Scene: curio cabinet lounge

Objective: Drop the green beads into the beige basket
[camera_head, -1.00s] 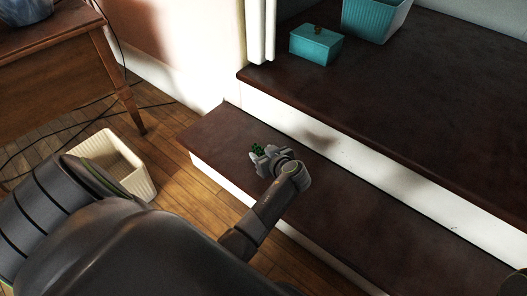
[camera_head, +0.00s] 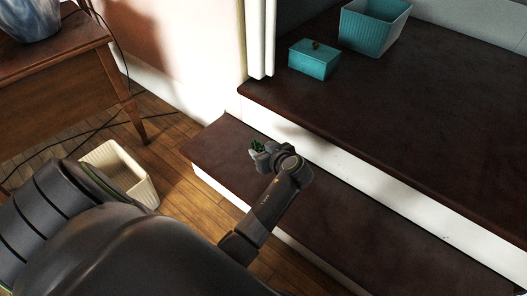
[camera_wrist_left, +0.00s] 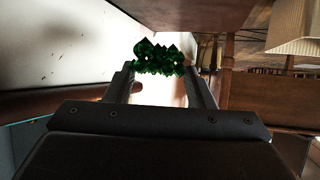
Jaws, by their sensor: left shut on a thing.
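The green beads (camera_head: 257,146) are a small dark green cluster at the tip of my left gripper (camera_head: 258,153), which is above the lower dark step. In the left wrist view the green beads (camera_wrist_left: 160,58) sit between the two fingertips of my left gripper (camera_wrist_left: 162,72), which is shut on them. The beige basket (camera_head: 122,170) stands on the wooden floor at the left, left of the step. It is open at the top, and my own body hides part of it. My right gripper does not show.
A teal lidded box (camera_head: 314,61) and a teal basket (camera_head: 373,27) stand on the upper dark step (camera_head: 400,110). A wooden table (camera_head: 60,62) with a blue-white vase (camera_head: 30,18) is at upper left. Dark cables lie on the floor. The lower step (camera_head: 215,146) looks otherwise bare.

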